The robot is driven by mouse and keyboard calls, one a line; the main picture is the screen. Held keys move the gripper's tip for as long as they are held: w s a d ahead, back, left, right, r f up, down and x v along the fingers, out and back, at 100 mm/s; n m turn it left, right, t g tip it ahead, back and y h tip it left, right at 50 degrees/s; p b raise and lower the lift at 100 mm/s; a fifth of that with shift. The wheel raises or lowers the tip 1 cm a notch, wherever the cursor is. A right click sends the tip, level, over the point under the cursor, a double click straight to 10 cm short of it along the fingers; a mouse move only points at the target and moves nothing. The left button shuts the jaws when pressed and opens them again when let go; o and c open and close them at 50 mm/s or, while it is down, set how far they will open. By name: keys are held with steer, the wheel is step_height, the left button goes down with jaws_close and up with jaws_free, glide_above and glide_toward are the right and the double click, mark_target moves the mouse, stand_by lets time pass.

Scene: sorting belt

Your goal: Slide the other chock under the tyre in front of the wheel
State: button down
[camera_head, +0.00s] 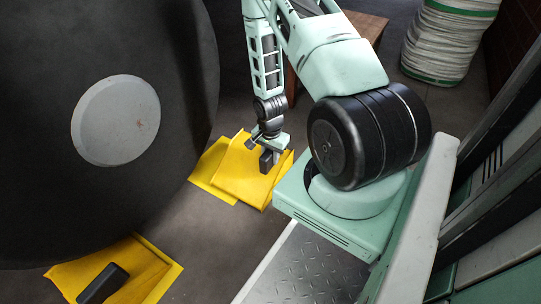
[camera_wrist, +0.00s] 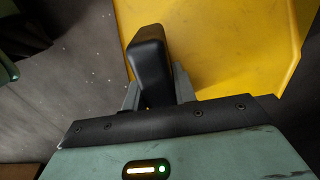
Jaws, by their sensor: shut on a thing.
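The big dark tyre (camera_head: 60,200) with a pale grey hub (camera_head: 115,120) fills the left of the head view. A yellow chock (camera_head: 240,178) lies on the floor at the tyre's right side; whether it touches the tyre cannot be told. My gripper (camera_head: 270,153) is shut on this chock's black handle (camera_head: 266,162). In the wrist view the handle (camera_wrist: 151,58) stands between the fingers, with the yellow chock face (camera_wrist: 230,45) behind it. The first yellow chock (camera_head: 150,275), with its own black handle (camera_head: 103,284), sits at the tyre's lower edge, partly cut off by the frame.
A wooden stool or table (camera_head: 368,27) stands behind my arm. A stack of pale coils with green bands (camera_head: 450,40) is at the upper right, near a dark brick wall (camera_head: 515,40). Bare grey floor (camera_head: 215,235) lies between the two chocks.

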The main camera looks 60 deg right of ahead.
glide_above(235, 152)
steer(key=d, duration=0.1)
steer(key=shift+d+p, duration=0.2)
steer(key=shift+p, duration=0.15)
stand_by(0.8)
steer(key=shift+s+a+f, duration=0.1)
steer(key=shift+a+f, duration=0.05)
steer(key=shift+a, duration=0.55)
stand_by(0.6)
steer(key=shift+f+p, duration=0.3)
steer(key=shift+f, duration=0.05)
stand_by(0.6)
steer(key=c, duration=1)
jaws_free()
steer(key=shift+c, duration=0.2)
step_height(235, 152, up, 17)
steer(key=p, duration=0.9)
steer(key=shift+r, duration=0.2)
